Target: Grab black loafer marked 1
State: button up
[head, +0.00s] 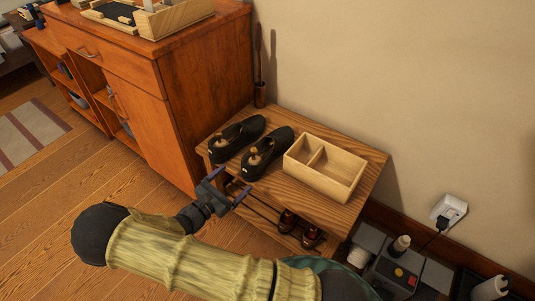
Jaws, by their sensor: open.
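Two black loafers lie side by side on top of the wooden bench, each with a tan piece inside its opening. One is the left black loafer (228,142) and the other is the right black loafer (255,165). No number can be read on either, so I cannot tell which is marked 1. My gripper (229,184) is open and empty. In the picture it is just below the loafers, near the bench's front edge, apart from both as far as I can tell.
A wooden box with compartments (345,184) stands right of the loafers on the bench (372,163). Brown shoes (310,237) sit on its lower shelf. A wooden cabinet (190,95) rises close on the left, and a shoehorn (259,70) stands behind. Floor is clear at left.

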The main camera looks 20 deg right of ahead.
aim_at(252, 160)
jog(key=b+x, duration=0.1)
jog(key=x, duration=0.3)
jog(key=shift+d+f, duration=0.1)
jog(key=shift+d, duration=0.05)
jog(key=shift+w+d, duration=0.2)
jog(key=shift+w, duration=0.05)
jog(key=b+x, duration=0.2)
jog(key=x, duration=0.2)
jog(key=shift+w+b, duration=0.15)
jog(key=shift+b, duration=0.25)
jog(key=shift+w+d+r, duration=0.3)
jog(key=shift+d, duration=0.1)
jog(key=shift+c, duration=0.2)
